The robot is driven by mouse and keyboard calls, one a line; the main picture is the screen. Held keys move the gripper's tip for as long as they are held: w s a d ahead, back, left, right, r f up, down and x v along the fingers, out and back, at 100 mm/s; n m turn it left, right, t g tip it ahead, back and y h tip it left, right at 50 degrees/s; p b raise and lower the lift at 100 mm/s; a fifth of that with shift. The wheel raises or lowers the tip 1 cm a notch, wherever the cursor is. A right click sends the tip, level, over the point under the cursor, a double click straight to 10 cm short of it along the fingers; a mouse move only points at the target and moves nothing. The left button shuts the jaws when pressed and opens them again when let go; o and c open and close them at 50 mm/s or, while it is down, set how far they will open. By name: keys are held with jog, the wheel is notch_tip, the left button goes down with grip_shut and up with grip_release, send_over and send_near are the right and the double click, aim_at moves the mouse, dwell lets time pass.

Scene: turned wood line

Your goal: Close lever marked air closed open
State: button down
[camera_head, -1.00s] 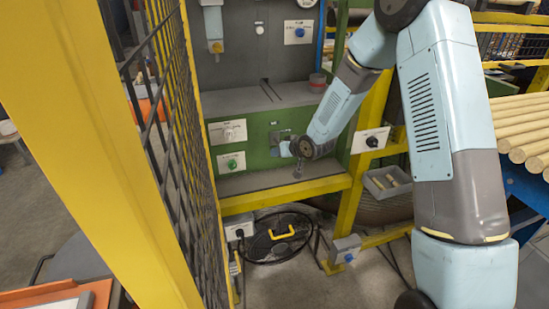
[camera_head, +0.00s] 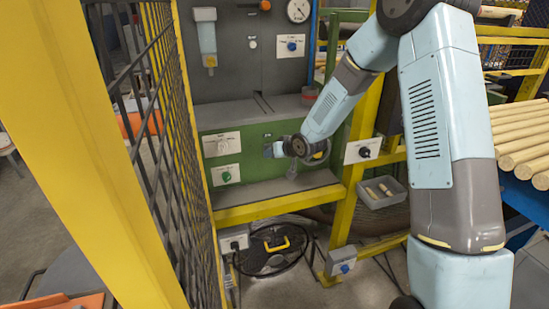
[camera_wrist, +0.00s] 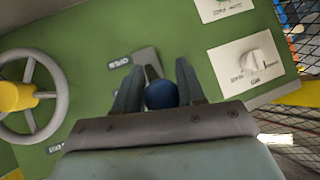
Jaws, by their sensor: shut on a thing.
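The lever shows in the wrist view as a dark blue ball knob (camera_wrist: 161,94) in front of a grey plate (camera_wrist: 146,57) on a green panel. My gripper (camera_wrist: 157,85) has one finger on each side of the knob and is shut on the lever. Small dark labels (camera_wrist: 118,63) sit beside the plate; I cannot read them surely. In the head view my gripper (camera_head: 272,151) is at the green panel (camera_head: 251,167), and my wrist hides the lever.
A grey handwheel with a yellow hub (camera_wrist: 15,96) is at the left in the wrist view. White plates with a white knob (camera_wrist: 250,63) and a green knob (camera_head: 226,176) are near. A yellow post and mesh fence (camera_head: 165,130) stand left.

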jog(key=shift+a+r, duration=0.35)
jog(key=shift+a, duration=0.1)
dwell(0.5)
jog(key=c, duration=1.1)
grip_release()
jog(key=o, duration=0.3)
jog(key=shift+d+f, duration=0.1)
jog(key=shift+f, duration=0.05)
jog(key=shift+o, duration=0.2)
jog(key=shift+d, duration=0.1)
jog(key=shift+s+d+r, duration=0.25)
jog(key=shift+d+r, duration=0.05)
jog(key=v, duration=1.2)
jog(key=shift+s+r, duration=0.2)
jog(key=shift+s, duration=0.1)
jog(key=shift+d, duration=0.2)
